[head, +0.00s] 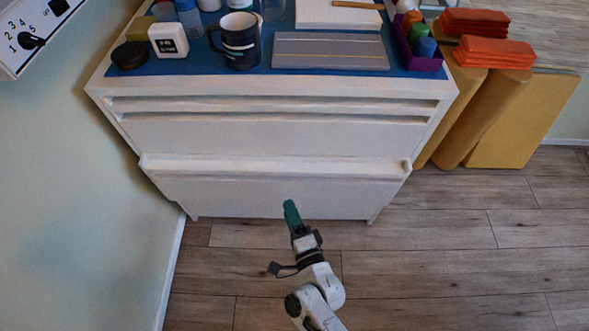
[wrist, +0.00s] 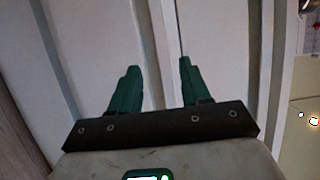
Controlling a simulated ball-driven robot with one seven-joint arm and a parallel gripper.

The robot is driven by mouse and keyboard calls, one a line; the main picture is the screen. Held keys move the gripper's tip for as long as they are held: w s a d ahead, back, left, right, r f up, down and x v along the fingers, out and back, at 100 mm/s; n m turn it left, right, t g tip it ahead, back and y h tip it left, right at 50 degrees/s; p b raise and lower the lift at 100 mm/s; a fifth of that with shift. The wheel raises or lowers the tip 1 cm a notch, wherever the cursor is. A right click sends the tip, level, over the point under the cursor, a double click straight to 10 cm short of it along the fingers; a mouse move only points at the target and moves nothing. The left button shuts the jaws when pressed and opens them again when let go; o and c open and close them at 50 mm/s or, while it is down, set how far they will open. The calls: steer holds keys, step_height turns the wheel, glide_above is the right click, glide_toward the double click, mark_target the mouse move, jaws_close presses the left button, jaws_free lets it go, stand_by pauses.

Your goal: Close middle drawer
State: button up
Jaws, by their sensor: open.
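The white drawer cabinet (head: 275,135) stands ahead of me. In the head view, a wide drawer front (head: 275,190) low on it juts out past the panels above, with its top edge and end showing; I cannot tell for sure which drawer it is. The panels above it look flush. My gripper (head: 291,212) is in front of and below this jutting front, near the cabinet's bottom edge. In the wrist view, its two green fingers (wrist: 156,90) are apart with nothing between them. They face white panels (wrist: 145,35) with ridges and a dark seam. Contact cannot be told.
The blue cabinet top holds a dark mug (head: 239,42), a white box (head: 169,40), a grey board (head: 330,52) and a purple bin (head: 418,58). A wall is at left. The wooden floor (head: 450,250) is clear.

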mark_target(274, 175)
steer(key=b+x, duration=0.2)
steer(key=x, duration=0.9)
steer(key=shift+s+a, duration=0.1)
steer(key=shift+c, duration=0.5)
steer(key=shift+f, duration=0.1)
steer(key=c, duration=0.7)
steer(key=shift+s, duration=0.1)
jaws_close()
steer(key=shift+f, duration=0.15)
